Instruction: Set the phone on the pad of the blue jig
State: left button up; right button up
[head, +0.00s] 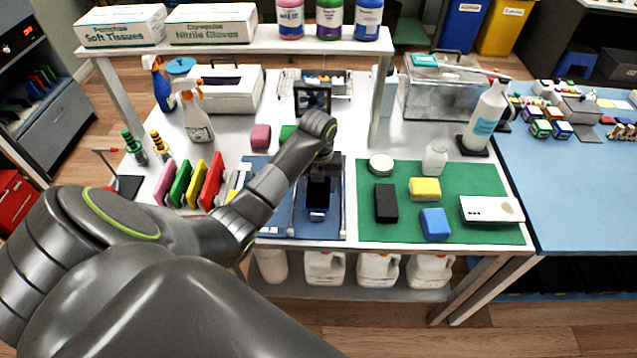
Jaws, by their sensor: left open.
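My left arm reaches in from the left, and its gripper (319,178) points down over the blue mat, open. A dark, upright-looking rectangle that looks like the phone (318,194) is directly below the fingers. It appears to rest on the blue jig (318,216), whose front edge shows beneath it. The gripper and wrist hide the upper part of the phone and jig, so I cannot tell whether the fingers touch the phone or how exactly it sits on the pad. My right gripper is not in view.
The green mat (455,178) to the right holds a black block (386,203), yellow (425,189) and blue (435,224) sponges, a white box (491,209), a tin and a jar. Coloured pads (212,180) stand left. A raised shelf (240,45) spans the back.

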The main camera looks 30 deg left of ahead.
pick_arm(q)
jog(key=o, duration=1.2)
jog(key=shift+c, duration=0.2)
notch_tip(320, 180, up, 5)
jog(key=shift+r+b, duration=0.1)
jog(key=shift+b, duration=0.35)
notch_tip(320, 180, up, 12)
jog(key=p, duration=1.1)
jog(key=shift+p, duration=0.35)
